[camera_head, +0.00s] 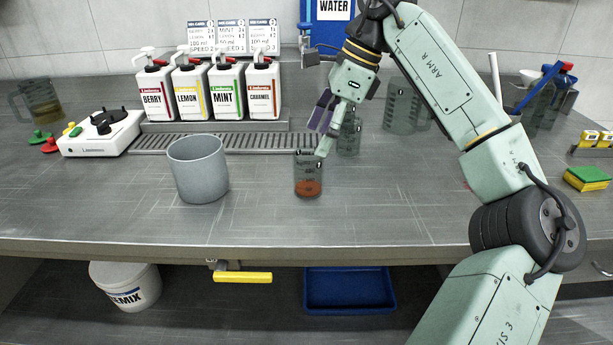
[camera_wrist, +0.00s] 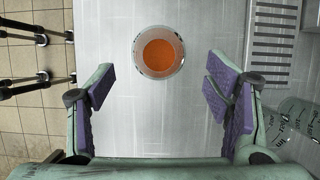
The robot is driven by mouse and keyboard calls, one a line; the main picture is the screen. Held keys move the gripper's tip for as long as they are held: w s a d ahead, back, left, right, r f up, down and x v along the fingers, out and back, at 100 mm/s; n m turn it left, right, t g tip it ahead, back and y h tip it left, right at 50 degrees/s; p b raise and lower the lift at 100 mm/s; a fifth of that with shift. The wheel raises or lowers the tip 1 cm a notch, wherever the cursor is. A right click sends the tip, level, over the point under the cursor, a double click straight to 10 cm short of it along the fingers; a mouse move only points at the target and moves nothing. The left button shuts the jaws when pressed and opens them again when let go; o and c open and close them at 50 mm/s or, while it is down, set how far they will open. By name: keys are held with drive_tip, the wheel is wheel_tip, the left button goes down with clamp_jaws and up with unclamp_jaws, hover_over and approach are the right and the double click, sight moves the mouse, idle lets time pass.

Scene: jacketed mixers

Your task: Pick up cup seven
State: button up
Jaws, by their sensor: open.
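A small clear cup (camera_head: 309,176) with orange-brown liquid in its bottom stands upright on the counter, left of and below my gripper in the head view. In the wrist view the cup (camera_wrist: 159,52) is seen from above, ahead of and between the open fingers, touching neither. My gripper (camera_head: 324,128) is open and empty, with purple finger pads; it also shows in the wrist view (camera_wrist: 161,92). Another clear cup (camera_head: 350,135) stands just behind and right of it. I cannot read a number seven on either cup.
A grey metal pot (camera_head: 198,168) stands to the left. Syrup pump bottles (camera_head: 209,90) stand behind a drain grate (camera_head: 221,143). A clear jug (camera_head: 404,107) stands at the back right. The counter's front strip is clear.

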sight(301, 168)
drive_tip(key=x, duration=0.8)
drive_tip(key=shift+s+a+f+p, duration=0.1)
drive_tip(key=shift+a+f+p, duration=0.15)
drive_tip(key=shift+a, duration=0.3)
drive_tip(key=shift+c, duration=0.4)
drive_tip(key=c, duration=1.1)
drive_tip(key=shift+r, duration=0.15)
